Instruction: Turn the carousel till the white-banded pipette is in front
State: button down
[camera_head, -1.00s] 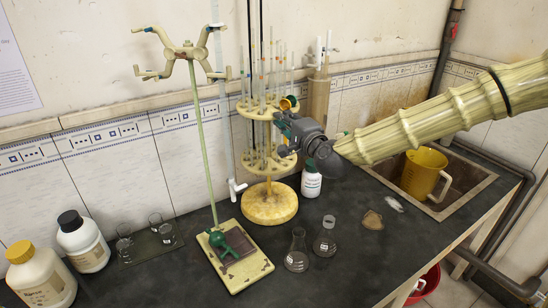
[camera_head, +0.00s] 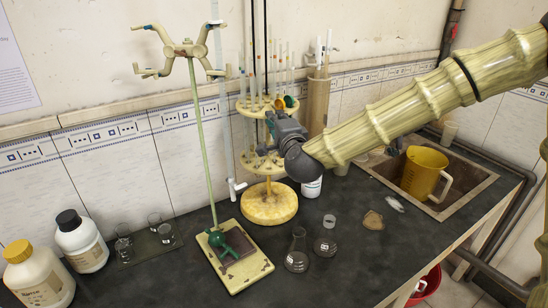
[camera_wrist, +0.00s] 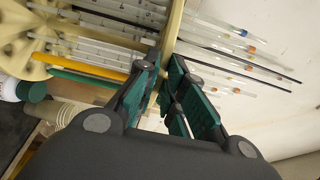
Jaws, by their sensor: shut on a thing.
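The carousel (camera_head: 270,206) is a cream stand with a round base and two holed plates on a pole, standing at the back middle of the bench. Its upper plate (camera_head: 247,106) carries several upright glass pipettes (camera_head: 253,70). In the wrist view the pipettes (camera_wrist: 235,30) show small blue and orange bands; I cannot make out which is white-banded. My gripper (camera_head: 273,117) is at the front right of the upper plate. In the wrist view my gripper (camera_wrist: 163,92) is closed at the cream plate edge (camera_wrist: 173,35), which runs between its fingers. The contact itself is partly hidden.
A clamp stand (camera_head: 203,150) rises left of the carousel. Two flasks (camera_head: 297,255) stand in front. A white bottle (camera_head: 312,187) is right behind my wrist. A yellow jug (camera_head: 422,172) sits in the sink at right. Reagent bottles (camera_head: 82,240) are at left.

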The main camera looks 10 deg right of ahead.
jog(key=shift+a, duration=0.1)
jog(key=shift+w+a+f+m+h+b, duration=0.15)
jog(key=shift+a+m+h+b, duration=0.3)
jog(key=shift+a+m+h, duration=0.6)
jog(key=shift+d+n, duration=0.15)
jog(key=shift+n, duration=0.1)
jog(key=c, duration=1.4)
grip_release()
jog(key=shift+w, duration=0.2)
jog(key=shift+c, duration=0.2)
jog(key=shift+s, duration=0.2)
jog(key=shift+s+b, duration=0.9)
jog(key=shift+s, duration=2)
jog(key=shift+a, duration=0.2)
jog(key=shift+c, duration=0.4)
